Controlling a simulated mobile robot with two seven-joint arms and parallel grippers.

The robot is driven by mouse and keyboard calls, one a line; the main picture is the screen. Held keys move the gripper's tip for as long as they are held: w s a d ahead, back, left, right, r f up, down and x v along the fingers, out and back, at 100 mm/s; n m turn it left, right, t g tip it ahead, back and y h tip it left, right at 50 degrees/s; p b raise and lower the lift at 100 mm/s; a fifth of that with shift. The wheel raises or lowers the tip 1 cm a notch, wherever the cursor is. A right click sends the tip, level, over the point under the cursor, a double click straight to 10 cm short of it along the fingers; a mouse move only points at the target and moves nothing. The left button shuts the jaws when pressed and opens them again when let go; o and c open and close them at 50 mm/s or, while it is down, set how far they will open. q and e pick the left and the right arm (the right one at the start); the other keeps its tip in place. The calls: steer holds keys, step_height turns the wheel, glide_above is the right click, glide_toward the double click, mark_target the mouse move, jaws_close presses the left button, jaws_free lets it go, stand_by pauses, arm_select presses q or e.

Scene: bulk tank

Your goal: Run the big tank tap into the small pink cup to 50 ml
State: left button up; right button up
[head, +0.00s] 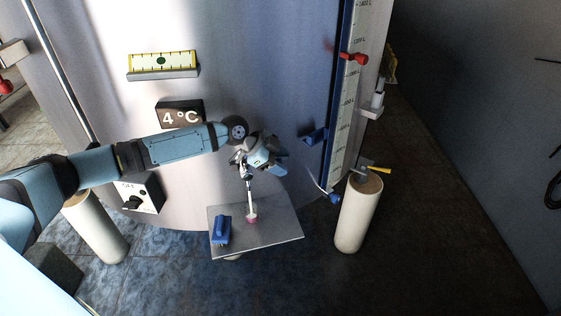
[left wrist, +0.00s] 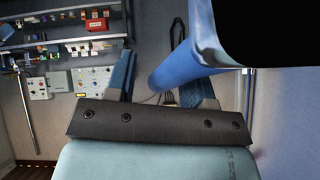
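The small pink cup (head: 252,218) stands on the metal shelf (head: 278,232) in front of the tank (head: 262,60). The metal tank tap (head: 238,157) is above it. A thin pale vertical strip (head: 250,195) runs from the tap down to the cup; I cannot tell whether it is spout or liquid. The level in the cup is too small to read. My left gripper (head: 272,160) is at the tap. In the left wrist view its fingers (left wrist: 164,85) are apart, with a blue cylinder (left wrist: 175,72) passing between and behind them. My right gripper is not in view.
A blue object (head: 221,230) stands on the shelf left of the cup. A pale post (head: 358,215) with a yellow-handled fitting stands on the right. A blue-edged level gauge (head: 347,100) with a red marker (head: 352,57) runs up the tank. The floor farther right is clear.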

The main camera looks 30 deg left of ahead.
arm_select(q)
steer(key=shift+s+a+r, duration=0.1)
steer(key=shift+a+r, duration=0.05)
steer(key=shift+r, duration=0.05)
steer(key=b+v, duration=0.2)
steer(key=v, duration=1.1)
steer(key=shift+s+r, duration=0.1)
